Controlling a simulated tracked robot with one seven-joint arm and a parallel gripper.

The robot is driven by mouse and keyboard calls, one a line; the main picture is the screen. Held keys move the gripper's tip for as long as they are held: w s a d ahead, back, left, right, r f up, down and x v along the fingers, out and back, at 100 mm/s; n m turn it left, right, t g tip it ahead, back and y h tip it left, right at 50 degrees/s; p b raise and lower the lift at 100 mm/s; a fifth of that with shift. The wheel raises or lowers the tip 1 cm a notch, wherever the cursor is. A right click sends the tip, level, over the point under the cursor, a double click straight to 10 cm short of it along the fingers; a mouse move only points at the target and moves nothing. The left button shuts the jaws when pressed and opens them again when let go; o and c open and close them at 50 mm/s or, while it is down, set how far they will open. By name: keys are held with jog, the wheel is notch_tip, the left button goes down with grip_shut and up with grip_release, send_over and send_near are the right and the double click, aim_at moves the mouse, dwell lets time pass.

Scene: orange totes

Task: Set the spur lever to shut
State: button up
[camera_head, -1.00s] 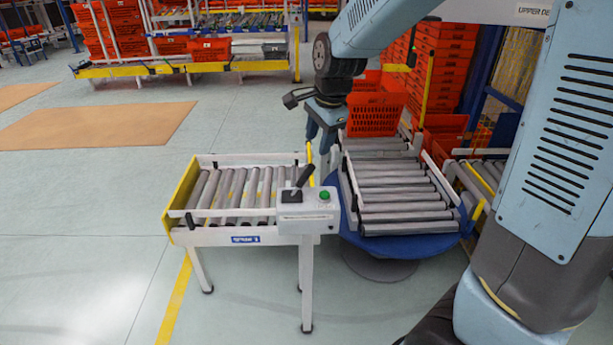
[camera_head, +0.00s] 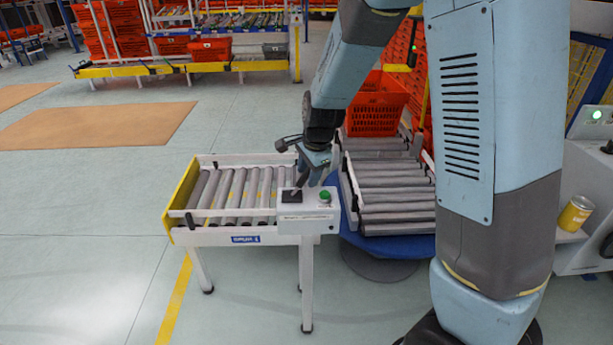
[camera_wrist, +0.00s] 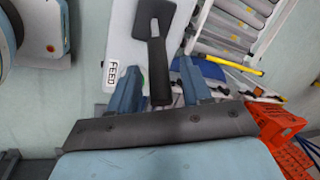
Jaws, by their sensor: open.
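The spur lever is a black handle on a square black base (camera_head: 291,196), on the white control box (camera_head: 310,217) of the short roller conveyor. My gripper (camera_head: 314,178) is at the lever from above and partly hides the handle. In the wrist view, the lever handle (camera_wrist: 158,72) lies between the two blue fingers of my gripper (camera_wrist: 158,90), which are open and apart. I cannot tell whether either finger touches it. A label reading FEED (camera_wrist: 112,75) is on the box beside the handle. In the head view a green button (camera_head: 325,196) is right of the lever.
The short conveyor's rollers (camera_head: 232,195) are empty. A blue turntable with rollers (camera_head: 392,193) stands to the right, with an orange tote (camera_head: 375,110) behind it. A yellow can (camera_head: 575,213) stands at the far right. The floor (camera_head: 90,235) at left is clear.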

jog(key=shift+x, duration=0.9)
jog(key=shift+c, duration=0.4)
grip_shut()
jog(key=shift+a, duration=0.15)
